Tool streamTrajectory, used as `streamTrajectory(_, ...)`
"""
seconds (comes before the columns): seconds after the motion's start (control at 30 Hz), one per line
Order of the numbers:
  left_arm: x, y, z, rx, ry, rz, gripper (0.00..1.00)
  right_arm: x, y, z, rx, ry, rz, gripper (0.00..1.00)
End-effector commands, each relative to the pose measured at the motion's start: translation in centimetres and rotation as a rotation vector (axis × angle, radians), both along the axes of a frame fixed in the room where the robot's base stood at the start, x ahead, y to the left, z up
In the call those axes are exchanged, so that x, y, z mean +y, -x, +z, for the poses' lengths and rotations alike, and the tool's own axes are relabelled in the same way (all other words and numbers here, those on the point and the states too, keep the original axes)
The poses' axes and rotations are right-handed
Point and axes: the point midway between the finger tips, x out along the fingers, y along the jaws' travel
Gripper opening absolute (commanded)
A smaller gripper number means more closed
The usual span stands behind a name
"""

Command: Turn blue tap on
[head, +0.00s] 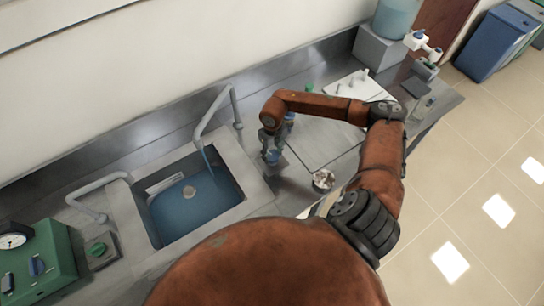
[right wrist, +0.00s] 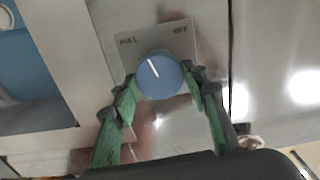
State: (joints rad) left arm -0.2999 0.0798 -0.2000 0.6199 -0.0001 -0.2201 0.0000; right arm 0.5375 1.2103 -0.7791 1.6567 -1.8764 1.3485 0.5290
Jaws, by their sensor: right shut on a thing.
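The blue tap knob (right wrist: 160,74) sits on a metal plate (right wrist: 183,42) marked FULL at the left and OFF at the right in the right wrist view. Its white line points up and to the left, toward the FULL side. My right gripper (right wrist: 162,88) has its green-padded fingers on both sides of the knob, shut on it. In the head view my right gripper (head: 271,149) is over the blue knob (head: 273,157), right of the sink. A blue stream of water runs from the right faucet (head: 215,113) into the sink (head: 232,204). My left gripper is out of view.
A green box with a gauge (head: 45,262) stands at far left. A small metal bowl (head: 323,180) is right of my gripper. A white board (head: 345,93) lies behind my arm.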

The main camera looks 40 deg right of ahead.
Motion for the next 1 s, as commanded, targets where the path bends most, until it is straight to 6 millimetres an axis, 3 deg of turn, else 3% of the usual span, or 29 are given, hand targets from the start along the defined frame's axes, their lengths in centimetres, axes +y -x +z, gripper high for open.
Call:
streamTrajectory(0.2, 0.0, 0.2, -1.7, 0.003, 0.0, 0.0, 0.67, -0.1, -0.1, -0.2, -0.001, 0.002, 0.169, 0.17)
streamTrajectory(0.5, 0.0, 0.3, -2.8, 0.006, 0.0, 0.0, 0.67, -0.2, -0.1, -0.1, -0.001, 0.002, 0.316, 0.17)
streamTrajectory(1.0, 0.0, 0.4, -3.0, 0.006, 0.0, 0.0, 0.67, -0.2, 0.0, 0.1, -0.001, 0.002, 0.365, 0.17)
